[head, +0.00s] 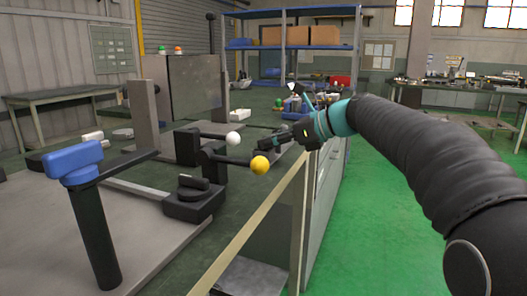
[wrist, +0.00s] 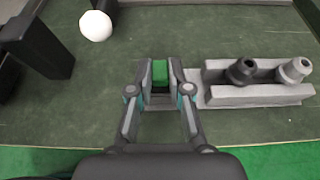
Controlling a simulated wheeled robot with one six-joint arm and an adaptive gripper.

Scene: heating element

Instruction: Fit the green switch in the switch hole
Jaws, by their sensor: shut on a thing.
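The green switch (wrist: 160,72) is a small green block between the fingertips of my gripper (wrist: 160,84) in the wrist view. My gripper is shut on it and holds it over the dark green worktop, left of a grey holder. In the head view my gripper (head: 272,145) reaches left over the bench edge, behind the yellow ball; the switch cannot be made out there. I cannot pick out the switch hole in either view.
The grey holder (wrist: 258,96) carries a dark fitting (wrist: 241,70) and a grey fitting (wrist: 294,69). A white ball (wrist: 96,25) and dark block (wrist: 38,43) stand left. A yellow ball (head: 260,166) and blue-topped lever (head: 73,161) stand nearer in the head view.

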